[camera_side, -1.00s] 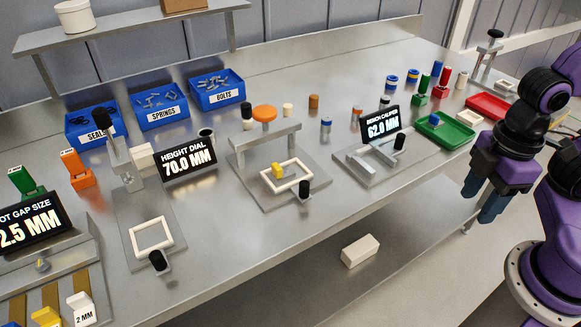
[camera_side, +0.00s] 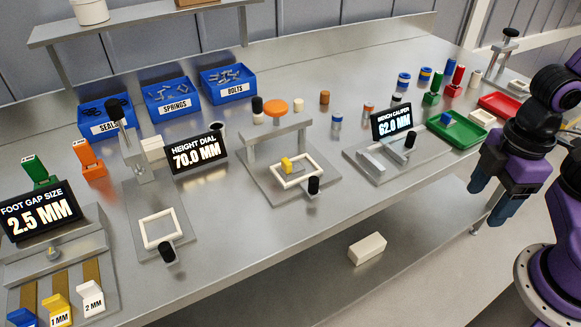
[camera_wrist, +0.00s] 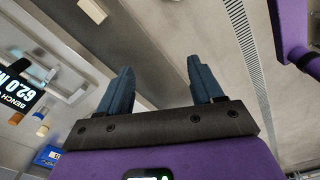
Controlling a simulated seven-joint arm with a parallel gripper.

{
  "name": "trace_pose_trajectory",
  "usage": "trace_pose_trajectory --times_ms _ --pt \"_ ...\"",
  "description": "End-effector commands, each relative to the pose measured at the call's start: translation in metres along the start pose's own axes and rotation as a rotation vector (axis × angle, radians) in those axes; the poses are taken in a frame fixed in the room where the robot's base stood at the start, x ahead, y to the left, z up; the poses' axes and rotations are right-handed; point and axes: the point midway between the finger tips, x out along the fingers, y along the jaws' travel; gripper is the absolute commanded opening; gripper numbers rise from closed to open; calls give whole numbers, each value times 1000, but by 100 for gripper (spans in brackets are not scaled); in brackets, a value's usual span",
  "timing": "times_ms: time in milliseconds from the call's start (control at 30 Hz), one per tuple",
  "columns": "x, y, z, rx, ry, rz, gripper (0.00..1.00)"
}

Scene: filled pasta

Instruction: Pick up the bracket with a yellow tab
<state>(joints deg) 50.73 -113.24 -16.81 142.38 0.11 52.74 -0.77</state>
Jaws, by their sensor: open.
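A bracket with a yellow tab (camera_side: 56,304) and a "1 MM" label stands at the lower left in the side view, between a blue bracket (camera_side: 22,318) and a white "2 MM" bracket (camera_side: 91,299). A smaller yellow piece (camera_side: 287,164) sits at a white frame in the middle fixture. My gripper (camera_side: 493,196) is at the far right, off the table's front edge and far from the yellow-tab bracket. In the wrist view my gripper (camera_wrist: 162,85) is open, with nothing between its fingers. The yellow-tab bracket does not show there.
The foot gap display (camera_side: 38,212) stands behind the brackets. The height dial display (camera_side: 196,153), the middle fixture's arch (camera_side: 262,137) and the bench caliper display (camera_side: 392,122) stand along the table. A white block (camera_side: 367,249) lies below the front edge. Blue bins (camera_side: 172,100) are behind.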

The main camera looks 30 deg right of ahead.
Motion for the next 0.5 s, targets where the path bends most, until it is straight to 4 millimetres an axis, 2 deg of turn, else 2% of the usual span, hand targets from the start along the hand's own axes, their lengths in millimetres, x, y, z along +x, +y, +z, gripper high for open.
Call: trace_pose_trajectory --times_ms 167,500 --pt "-13 17 -45 -43 -3 2 66" --pt "-42 78 -165 -184 -13 3 66"
